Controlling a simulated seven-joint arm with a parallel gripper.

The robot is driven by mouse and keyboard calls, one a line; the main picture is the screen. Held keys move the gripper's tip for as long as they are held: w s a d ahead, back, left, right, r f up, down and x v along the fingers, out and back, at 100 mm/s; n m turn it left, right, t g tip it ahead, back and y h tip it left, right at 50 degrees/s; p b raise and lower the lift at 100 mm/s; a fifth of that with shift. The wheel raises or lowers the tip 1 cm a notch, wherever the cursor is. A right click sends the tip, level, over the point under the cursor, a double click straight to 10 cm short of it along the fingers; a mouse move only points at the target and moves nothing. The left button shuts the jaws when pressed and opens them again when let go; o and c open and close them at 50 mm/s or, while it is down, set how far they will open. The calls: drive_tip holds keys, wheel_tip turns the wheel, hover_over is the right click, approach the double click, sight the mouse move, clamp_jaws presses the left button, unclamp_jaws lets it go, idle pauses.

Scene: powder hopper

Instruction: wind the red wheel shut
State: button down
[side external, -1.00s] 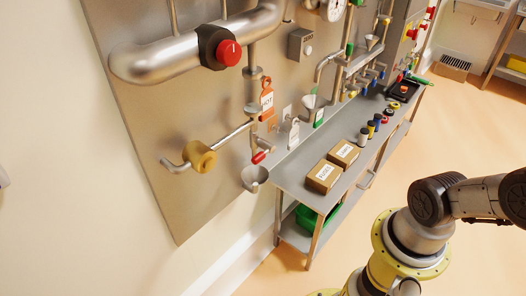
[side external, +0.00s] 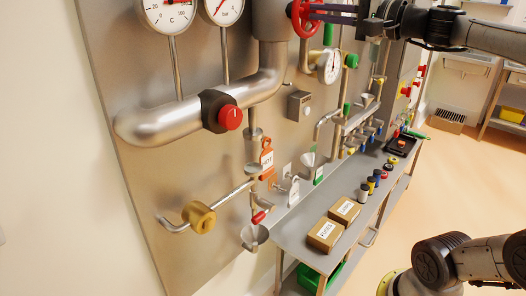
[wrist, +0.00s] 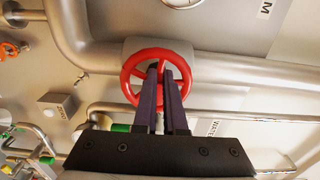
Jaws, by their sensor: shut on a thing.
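The red wheel (side external: 302,18) is at the top edge of the side external view, partly cut off, on the grey pipework. In the wrist view the red wheel (wrist: 134,68) faces me, with its rim and part of its spokes showing. My gripper (wrist: 163,68) reaches across the lower rim, with its two dark fingers close together at the middle of the wheel. The fingers are shut on the wheel; they hide the part between them. In the side external view my gripper (side external: 322,12) meets the wheel from the right.
A thick steel pipe (side external: 190,103) with a red-knobbed black fitting (side external: 220,111) runs below the wheel. Gauges (side external: 170,12) stand to its left. A bench (side external: 290,204) holds boxes and small jars.

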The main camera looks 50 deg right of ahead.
drive_tip(key=shift+r, duration=0.25)
idle(0.3)
drive_tip(key=s, duration=0.6)
drive_tip(key=shift+a, duration=0.3)
drive_tip(key=shift+f, duration=0.1)
drive_tip(key=w+f, duration=0.1)
drive_tip(key=w, duration=0.5)
idle(0.8)
